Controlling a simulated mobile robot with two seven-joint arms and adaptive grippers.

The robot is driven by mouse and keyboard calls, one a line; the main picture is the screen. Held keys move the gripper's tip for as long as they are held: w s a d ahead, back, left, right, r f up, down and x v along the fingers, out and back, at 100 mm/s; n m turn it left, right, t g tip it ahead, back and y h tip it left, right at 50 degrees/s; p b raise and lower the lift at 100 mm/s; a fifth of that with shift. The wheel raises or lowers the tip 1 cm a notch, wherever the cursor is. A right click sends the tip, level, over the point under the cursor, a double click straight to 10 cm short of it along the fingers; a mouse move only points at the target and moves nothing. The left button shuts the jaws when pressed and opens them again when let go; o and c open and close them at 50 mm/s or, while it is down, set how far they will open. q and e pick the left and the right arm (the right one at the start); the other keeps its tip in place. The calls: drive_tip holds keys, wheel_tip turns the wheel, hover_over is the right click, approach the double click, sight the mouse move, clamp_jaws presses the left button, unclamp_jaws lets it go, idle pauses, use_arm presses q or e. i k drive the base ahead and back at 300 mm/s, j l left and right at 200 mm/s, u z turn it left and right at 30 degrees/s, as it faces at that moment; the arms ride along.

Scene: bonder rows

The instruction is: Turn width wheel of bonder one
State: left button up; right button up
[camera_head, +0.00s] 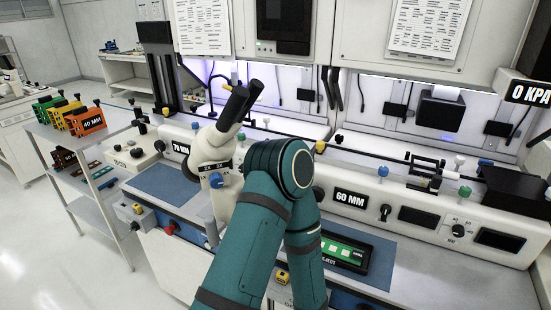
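The bonder bench runs across the view, with a long white front panel (417,212). One label on it reads 60 MM (350,199), and another further left reads 70 MM (181,148). Several coloured knobs stand along the panel, among them a blue one (383,171), a green one (465,192) and a yellow one (320,147). A black knob (385,212) sits right of the 60 MM label. I cannot tell which is the width wheel of bonder one. My teal arm rises in the middle and hides part of the panel. Neither gripper shows.
A white microscope (209,147) stands just left of my arm. A REJECT tray (349,255) lies on a blue mat (381,260) right of it. A shelf (80,140) with coloured boxes, one orange (87,121), stands left. Floor is clear at lower left.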

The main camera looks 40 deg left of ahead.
sight(160, 146)
drive_tip(key=k+j, duration=0.15)
drive_tip(key=j, duration=0.15)
drive_tip(key=k+j+u, duration=0.1)
drive_tip(key=j, duration=0.2)
drive_tip(key=k+j, duration=0.15)
drive_tip(key=j, duration=0.35)
drive_tip(key=k+j+u, duration=0.15)
drive_tip(key=j, duration=0.9)
drive_tip(key=k+j+u, duration=0.15)
drive_tip(key=j, duration=0.35)
drive_tip(key=k+j, duration=0.1)
drive_tip(key=j, duration=0.45)
